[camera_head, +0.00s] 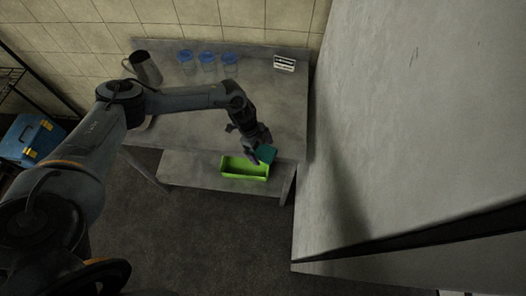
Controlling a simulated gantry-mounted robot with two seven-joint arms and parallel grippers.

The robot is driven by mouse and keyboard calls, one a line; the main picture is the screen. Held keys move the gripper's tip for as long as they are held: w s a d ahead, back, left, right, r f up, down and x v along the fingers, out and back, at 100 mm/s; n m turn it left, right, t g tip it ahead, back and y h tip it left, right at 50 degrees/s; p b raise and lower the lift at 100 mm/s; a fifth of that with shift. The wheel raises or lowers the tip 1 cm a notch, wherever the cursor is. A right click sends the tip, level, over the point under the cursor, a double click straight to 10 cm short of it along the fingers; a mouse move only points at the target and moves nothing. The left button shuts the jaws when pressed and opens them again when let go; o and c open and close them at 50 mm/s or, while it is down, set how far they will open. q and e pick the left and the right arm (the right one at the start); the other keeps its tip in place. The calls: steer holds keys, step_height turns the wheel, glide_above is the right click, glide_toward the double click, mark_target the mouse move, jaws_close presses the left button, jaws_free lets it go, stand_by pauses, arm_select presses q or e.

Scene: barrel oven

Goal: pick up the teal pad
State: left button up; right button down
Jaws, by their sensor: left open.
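The teal pad (267,152) is near the front edge of the metal table, above the right end of a green bin. My left gripper (257,155) is right at the pad and partly covers its left side. Its jaws are open, and I cannot tell whether a finger touches the pad. I also cannot tell whether the pad rests on the table's edge or in the bin below. My right gripper is not in view.
The green bin (232,175) stands on the table's lower shelf (190,180). A metal pitcher (146,68), several blue-lidded containers (207,59) and a small sign (285,63) stand on the tabletop (285,115). A large grey oven body (420,110) fills the right. A blue toolbox (30,138) is far left.

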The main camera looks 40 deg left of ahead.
arm_select(q)
steer(key=c, duration=1.1)
steer(key=shift+r, duration=0.15)
